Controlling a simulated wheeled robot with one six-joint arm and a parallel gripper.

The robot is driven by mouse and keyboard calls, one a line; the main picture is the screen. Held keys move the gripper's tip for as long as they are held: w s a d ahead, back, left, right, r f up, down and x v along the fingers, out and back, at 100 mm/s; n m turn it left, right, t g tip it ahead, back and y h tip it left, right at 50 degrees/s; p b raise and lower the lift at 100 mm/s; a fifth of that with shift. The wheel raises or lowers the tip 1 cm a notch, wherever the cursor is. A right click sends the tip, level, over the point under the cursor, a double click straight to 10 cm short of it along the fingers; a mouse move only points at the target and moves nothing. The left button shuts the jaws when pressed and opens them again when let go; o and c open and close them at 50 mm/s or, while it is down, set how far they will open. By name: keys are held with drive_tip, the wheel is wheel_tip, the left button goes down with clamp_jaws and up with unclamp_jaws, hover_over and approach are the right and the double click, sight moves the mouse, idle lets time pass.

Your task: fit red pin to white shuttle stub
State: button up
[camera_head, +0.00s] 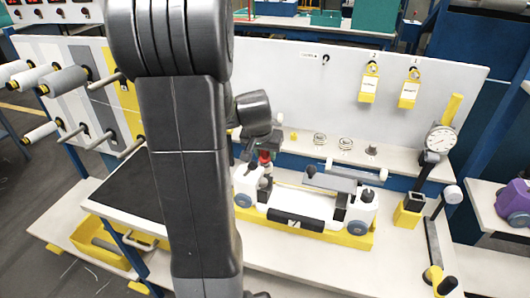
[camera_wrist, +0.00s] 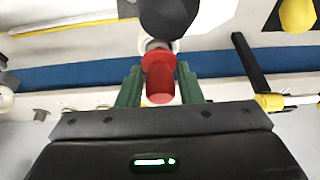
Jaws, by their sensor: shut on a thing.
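My gripper (camera_wrist: 160,88) has its green fingers shut on the red pin (camera_wrist: 160,76), one finger on each side. In the wrist view the pin's grey end lies against or just in front of a white part below a dark rounded piece (camera_wrist: 168,14); I cannot tell whether they touch. In the head view the red pin (camera_head: 264,157) shows small beside my arm, above the left end of the white shuttle (camera_head: 318,205). A dark upright stub (camera_head: 265,184) stands at that left end, partly crowded by my gripper. The shuttle rests in a yellow cradle (camera_head: 345,238).
A white back panel (camera_head: 290,80) holds yellow tags. Wire rings (camera_head: 320,139) and small parts lie on the ledge behind the shuttle. A dial gauge (camera_head: 440,140) stands at right, with a crank handle (camera_head: 433,240) near it. Yarn spools (camera_head: 65,80) stick out at left.

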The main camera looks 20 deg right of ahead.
drive_tip(key=shift+f+b, duration=0.6)
drive_tip(key=shift+f, duration=0.15)
drive_tip(key=o, duration=1.2)
drive_tip(key=shift+r, duration=0.15)
drive_tip(key=shift+c, duration=0.2)
drive_tip(key=v, duration=1.3)
drive_tip(key=shift+s+r, duration=0.15)
drive_tip(key=shift+r, duration=0.2)
